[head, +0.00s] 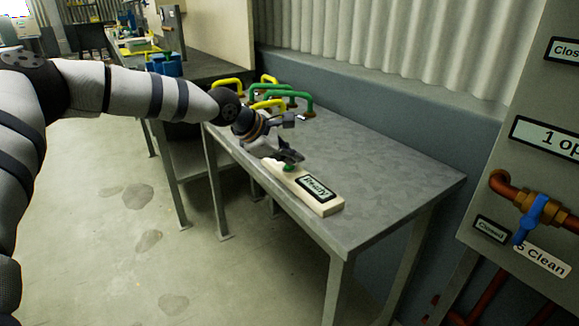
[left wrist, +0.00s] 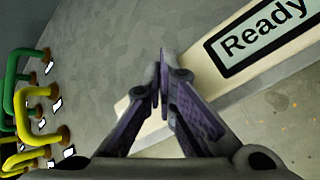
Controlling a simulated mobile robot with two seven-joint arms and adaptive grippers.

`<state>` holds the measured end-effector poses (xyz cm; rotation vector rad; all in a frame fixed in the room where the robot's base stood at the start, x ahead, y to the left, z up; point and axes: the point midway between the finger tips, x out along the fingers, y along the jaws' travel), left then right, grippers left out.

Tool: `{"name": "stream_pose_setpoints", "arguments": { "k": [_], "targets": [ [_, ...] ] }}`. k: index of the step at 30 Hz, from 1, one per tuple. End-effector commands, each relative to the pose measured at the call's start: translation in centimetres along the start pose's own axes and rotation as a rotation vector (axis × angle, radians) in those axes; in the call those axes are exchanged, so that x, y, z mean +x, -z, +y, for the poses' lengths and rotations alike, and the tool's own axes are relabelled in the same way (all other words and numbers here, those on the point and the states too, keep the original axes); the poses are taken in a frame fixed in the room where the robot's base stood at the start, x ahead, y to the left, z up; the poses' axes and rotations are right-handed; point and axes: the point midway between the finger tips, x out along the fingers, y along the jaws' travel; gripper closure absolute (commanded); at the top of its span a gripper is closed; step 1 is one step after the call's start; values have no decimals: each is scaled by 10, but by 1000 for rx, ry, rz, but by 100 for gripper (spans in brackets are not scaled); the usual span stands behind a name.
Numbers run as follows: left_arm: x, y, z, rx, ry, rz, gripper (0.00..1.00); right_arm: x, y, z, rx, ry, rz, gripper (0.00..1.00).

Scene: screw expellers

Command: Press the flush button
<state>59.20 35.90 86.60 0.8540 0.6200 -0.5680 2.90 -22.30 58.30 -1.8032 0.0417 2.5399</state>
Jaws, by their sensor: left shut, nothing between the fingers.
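A cream-coloured box (head: 331,209) lies on the metal table, with a framed label reading "Ready" (head: 317,187) on top. A small green spot, seemingly the button (head: 288,168), shows at the box's far-left part, just under my left gripper (head: 297,158). In the left wrist view the fingers (left wrist: 164,62) are shut and empty over the box (left wrist: 202,68), beside the label (left wrist: 262,36). The button is hidden there. I cannot tell whether the fingertips touch it. My right gripper is not in view.
Several yellow and green handles (head: 290,90) stand on the table (head: 390,170) behind the gripper. A panel with a copper pipe and blue valve handle (head: 531,218) is at the right. The table's right part is clear.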

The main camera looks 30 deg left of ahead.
Motion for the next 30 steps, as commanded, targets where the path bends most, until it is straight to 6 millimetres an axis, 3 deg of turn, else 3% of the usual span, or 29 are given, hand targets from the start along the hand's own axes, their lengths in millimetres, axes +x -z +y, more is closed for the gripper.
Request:
{"name": "stream_pose_setpoints", "arguments": {
  "k": [23, 30],
  "targets": [
    [5, 4, -4, -1, 2, 2, 100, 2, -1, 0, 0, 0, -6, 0],
    [-2, 0, 1, -1, 0, 0, 100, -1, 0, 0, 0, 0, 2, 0]
  ]
}}
